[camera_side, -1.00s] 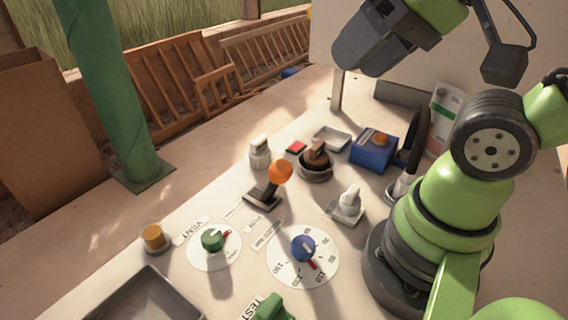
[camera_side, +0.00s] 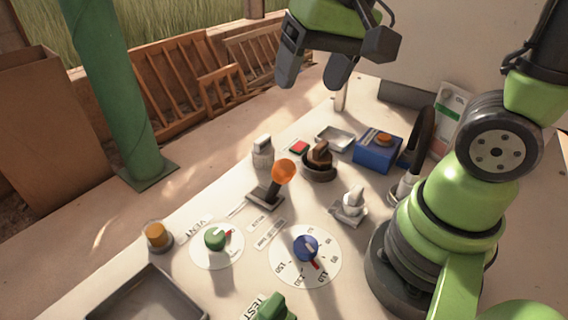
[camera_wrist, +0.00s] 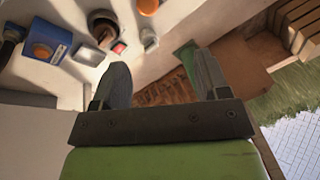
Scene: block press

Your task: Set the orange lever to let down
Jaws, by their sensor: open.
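The orange lever (camera_side: 283,171) has a round orange knob on a dark stick rising from a dark slotted base (camera_side: 265,196) in the middle of the bench. The stick leans toward the upper right in the side view. Small labels lie beside its base; their words are too small to read surely. My gripper (camera_side: 308,84) is open and empty, high above the bench beyond the lever and well apart from it. In the wrist view its two fingers (camera_wrist: 160,84) are spread with nothing between them. The orange knob (camera_wrist: 148,6) shows at the top edge there.
A green knob (camera_side: 215,238) and a blue dial (camera_side: 305,247) stand nearer the front. A blue box (camera_side: 377,151) with an orange button, a brown knob (camera_side: 320,158), a white switch (camera_side: 352,201) and a grey-white knob (camera_side: 262,152) surround the lever. A grey tray (camera_side: 150,297) lies front left.

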